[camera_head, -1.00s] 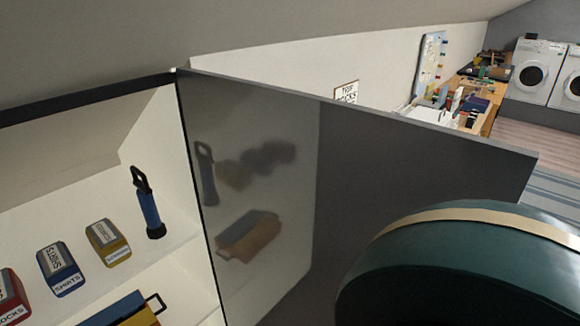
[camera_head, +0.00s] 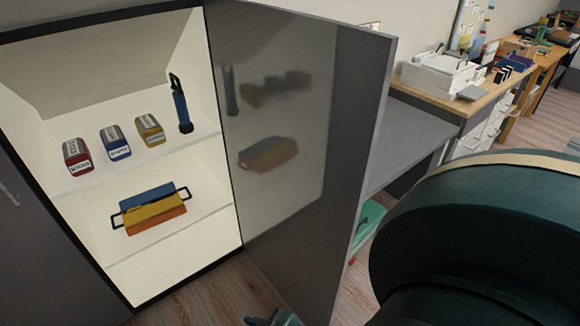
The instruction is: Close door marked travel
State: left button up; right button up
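A grey cabinet door (camera_head: 357,160) stands wide open, hinged at the right side of a lit cabinet (camera_head: 160,270). Its glossy inner face reflects the shelves. No travel marking shows on the side of the door that I see. A large dark green link of my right arm fills the lower right, to the right of the door. A small dark teal piece, likely part of my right gripper (camera_head: 273,319), pokes in at the bottom edge near the door's lower part. Its fingers are mostly cut off, so open or shut cannot be told. My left gripper is not in view.
The upper shelf holds red, blue and yellow labelled boxes (camera_head: 150,130) and a blue flask-like item (camera_head: 182,108). A handled stack (camera_head: 152,212) sits below. Another grey door (camera_head: 25,235) is at left. A grey desk surface (camera_head: 412,140) lies behind the open door.

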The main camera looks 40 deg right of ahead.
aim_at(302, 97)
jog(key=k+l+u, duration=0.1)
jog(key=k+l, duration=0.2)
jog(key=l, duration=0.15)
jog(key=k+l, duration=0.3)
jog(key=l, duration=0.15)
jog(key=k+l+u, duration=0.1)
jog(key=l, duration=0.45)
jog(key=k+l+u, duration=0.1)
jog(key=l, duration=1.5)
jog(key=k+l+u, duration=0.1)
jog(key=l, duration=0.35)
jog(key=k+l+u, duration=0.1)
jog(key=l, duration=0.35)
